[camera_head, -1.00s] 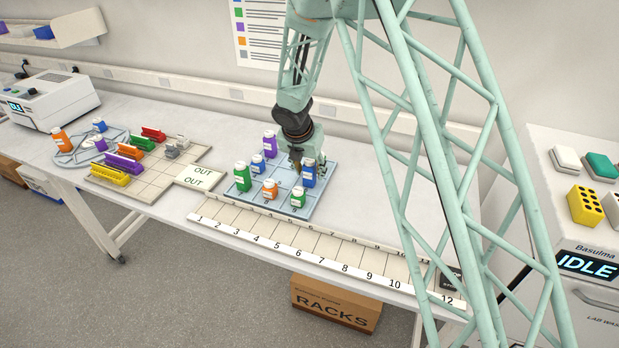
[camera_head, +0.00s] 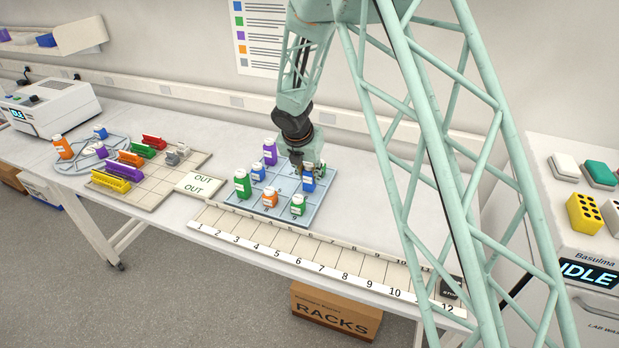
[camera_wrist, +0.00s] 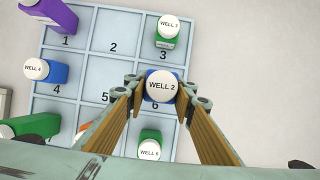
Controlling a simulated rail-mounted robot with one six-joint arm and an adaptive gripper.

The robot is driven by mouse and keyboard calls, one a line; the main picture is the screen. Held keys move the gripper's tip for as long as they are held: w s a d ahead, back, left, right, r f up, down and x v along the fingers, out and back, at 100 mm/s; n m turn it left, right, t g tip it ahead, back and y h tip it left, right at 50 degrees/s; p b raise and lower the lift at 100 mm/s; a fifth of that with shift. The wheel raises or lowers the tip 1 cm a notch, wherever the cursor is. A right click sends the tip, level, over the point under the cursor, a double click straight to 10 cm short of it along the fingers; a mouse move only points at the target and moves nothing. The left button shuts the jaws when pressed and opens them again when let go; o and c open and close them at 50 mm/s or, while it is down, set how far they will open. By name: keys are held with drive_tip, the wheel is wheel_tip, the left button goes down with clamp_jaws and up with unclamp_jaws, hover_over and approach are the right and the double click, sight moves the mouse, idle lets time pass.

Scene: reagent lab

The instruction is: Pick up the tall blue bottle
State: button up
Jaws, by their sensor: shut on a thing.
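The tall blue bottle (camera_head: 308,182) stands toward the back right of the pale blue grid tray (camera_head: 313,216). In the wrist view a blue bottle (camera_wrist: 162,87) with a white cap reading WELL 2 is between the fingers, over the cell marked 6. My gripper (camera_wrist: 163,84) is shut on this bottle, one fingertip on each side of it. In the head view my gripper (camera_head: 299,166) is just above and beside the blue bottle, and its fingers are small and partly hidden. I cannot tell whether the bottle's base is off the tray.
Close by stand a green bottle capped WELL 7 (camera_wrist: 166,45), another capped WELL 6 (camera_wrist: 149,153), a short blue bottle (camera_wrist: 54,73), a purple bottle (camera_head: 270,153), an orange bottle (camera_head: 270,199) and a tall green bottle (camera_head: 242,186). A numbered strip (camera_head: 300,246) lies in front.

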wheel_tip(320, 180, up, 2)
drive_tip(key=shift+r, duration=0.1)
drive_tip(key=shift+s+d, duration=0.15)
drive_tip(key=shift+s, duration=0.5)
drive_tip(key=s+d+r+b, duration=0.1)
drive_tip(key=s+d+b, duration=0.2)
drive_tip(key=s, duration=1.1)
drive_tip(key=shift+d+b, duration=0.3)
drive_tip(key=shift+d, duration=0.25)
drive_tip(key=shift+r, duration=0.1)
